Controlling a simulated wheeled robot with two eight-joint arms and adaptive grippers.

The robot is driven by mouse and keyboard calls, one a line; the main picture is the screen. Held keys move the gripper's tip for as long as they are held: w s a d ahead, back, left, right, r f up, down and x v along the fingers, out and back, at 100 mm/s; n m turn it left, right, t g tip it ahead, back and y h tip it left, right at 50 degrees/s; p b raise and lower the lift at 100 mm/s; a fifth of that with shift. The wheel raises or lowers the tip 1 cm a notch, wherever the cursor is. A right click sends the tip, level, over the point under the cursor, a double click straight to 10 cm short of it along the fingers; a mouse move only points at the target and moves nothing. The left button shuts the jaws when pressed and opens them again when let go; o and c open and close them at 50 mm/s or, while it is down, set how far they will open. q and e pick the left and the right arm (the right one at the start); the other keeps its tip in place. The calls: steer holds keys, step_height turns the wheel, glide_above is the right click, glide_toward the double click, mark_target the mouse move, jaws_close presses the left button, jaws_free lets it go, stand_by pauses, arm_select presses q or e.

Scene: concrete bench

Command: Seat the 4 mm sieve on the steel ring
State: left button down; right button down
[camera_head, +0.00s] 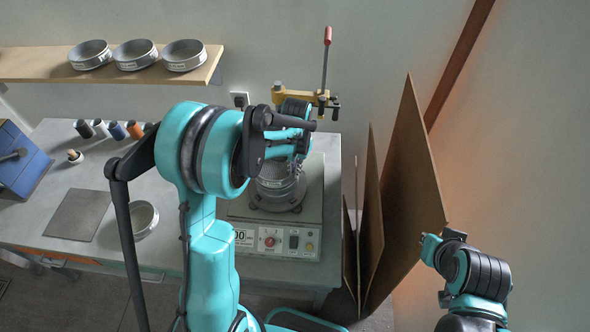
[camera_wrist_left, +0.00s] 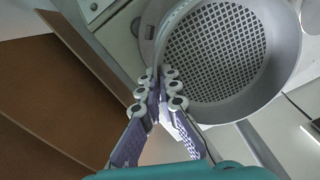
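The wrist view shows a round steel sieve (camera_wrist_left: 213,45) with a coarse square mesh, seen from above. My left gripper (camera_wrist_left: 157,72) has one finger on each side of the sieve's wall and looks shut on it. I cannot read a 4 mm mark. A steel rim (camera_wrist_left: 147,28), perhaps the ring, shows beside and below the sieve. In the head view my left gripper (camera_head: 290,145) is over the sieve shaker (camera_head: 272,243), partly hidden by my arm. Round steel parts (camera_head: 277,186) are under it. I cannot tell whether the sieve touches the ring.
Three sieves stand on the wall shelf (camera_head: 30,66). Another steel sieve or pan (camera_head: 143,219) is on the bench beside a grey mat (camera_head: 78,214). A yellow clamp with a red-handled lever (camera_head: 327,60) stands behind the shaker. Brown boards (camera_head: 405,190) lean at the right.

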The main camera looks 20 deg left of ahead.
arm_select(q)
steer(key=shift+f+b, duration=0.6)
steer(key=shift+b, duration=0.2)
stand_by(0.6)
steer(key=c, duration=2.2)
jaws_free()
steer(key=o, duration=0.6)
steer(key=shift+c, duration=0.2)
steer(key=shift+r, duration=0.1)
step_height(320, 180, up, 12)
